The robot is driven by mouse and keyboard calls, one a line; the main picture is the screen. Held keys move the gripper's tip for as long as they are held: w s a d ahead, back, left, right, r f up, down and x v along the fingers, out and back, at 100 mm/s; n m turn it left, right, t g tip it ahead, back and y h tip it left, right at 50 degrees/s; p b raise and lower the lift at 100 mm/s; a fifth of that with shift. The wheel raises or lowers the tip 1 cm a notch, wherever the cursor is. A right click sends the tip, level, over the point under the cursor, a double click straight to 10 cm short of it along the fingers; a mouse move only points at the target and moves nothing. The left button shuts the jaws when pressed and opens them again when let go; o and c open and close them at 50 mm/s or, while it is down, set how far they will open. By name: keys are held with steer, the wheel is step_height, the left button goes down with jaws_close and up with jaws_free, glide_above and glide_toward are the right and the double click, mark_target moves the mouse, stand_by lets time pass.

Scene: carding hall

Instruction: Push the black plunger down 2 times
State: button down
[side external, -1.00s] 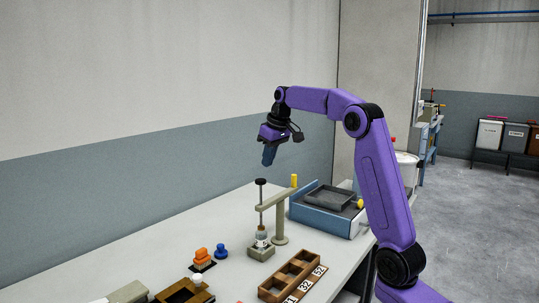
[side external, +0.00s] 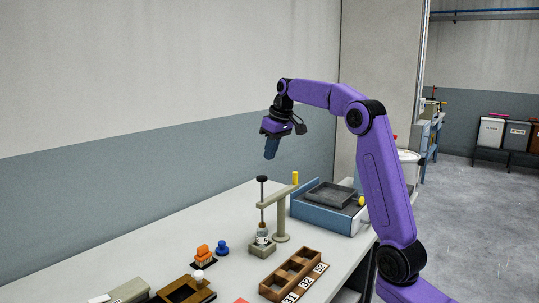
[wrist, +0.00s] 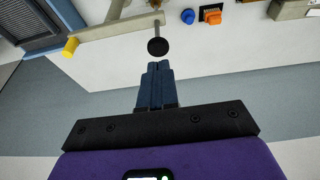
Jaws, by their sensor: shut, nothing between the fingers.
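The black plunger (side external: 262,178) is a round black knob on a thin upright rod. The rod passes through the arm of a beige stand (side external: 280,222) and runs down to a small bottle (side external: 262,236) on a beige block. The knob is up, well above the stand's arm. My gripper (side external: 270,157) is shut and empty, above the knob with a clear gap, its dark blue fingers pointing down and slightly tilted. In the wrist view the closed fingertips (wrist: 160,66) lie just below the knob (wrist: 158,47) in the picture.
A wooden compartment tray (side external: 293,274) lies in front. Orange (side external: 202,252) and blue (side external: 222,247) pieces sit to the left. The table behind the plunger is clear.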

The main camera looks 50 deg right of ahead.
step_height(320, 180, up, 7)
stand_by(0.6)
glide_toward(261, 177)
steer(key=x, duration=0.5)
steer(key=shift+w, duration=0.2)
steer(key=shift+f, duration=0.75)
